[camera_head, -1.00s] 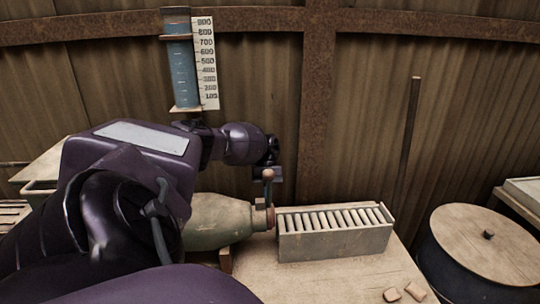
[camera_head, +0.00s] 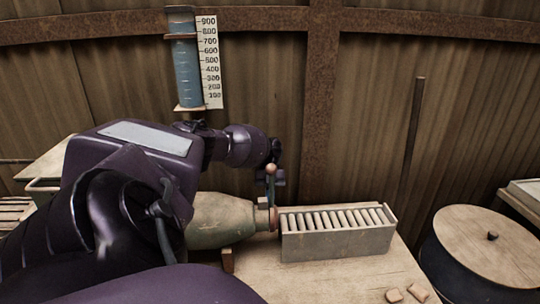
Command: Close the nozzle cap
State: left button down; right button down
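A green bottle-shaped vessel (camera_head: 222,221) lies on its side on the wooden table, its narrow end pointing right. A reddish ring or cap (camera_head: 273,218) sits at that narrow end, with a small upright lever with a round knob (camera_head: 271,170) above it. My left gripper (camera_head: 274,180) is at the lever, above the nozzle end. Its fingers are small and dark, partly hidden behind the knob, so whether they are shut on it cannot be told. My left arm hides the vessel's left part. My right gripper is not in view.
A grey box with a row of rollers (camera_head: 338,243) stands just right of the nozzle. Small tan tiles (camera_head: 417,292) lie at the table's front right. A lidded dark barrel (camera_head: 485,250) stands farther right. A blue graduated tube (camera_head: 186,70) hangs on the wall.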

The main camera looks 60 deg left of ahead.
pick_arm(q)
jog(key=b+v, duration=0.2)
jog(key=v, duration=0.5)
jog(key=shift+a+r, duration=0.2)
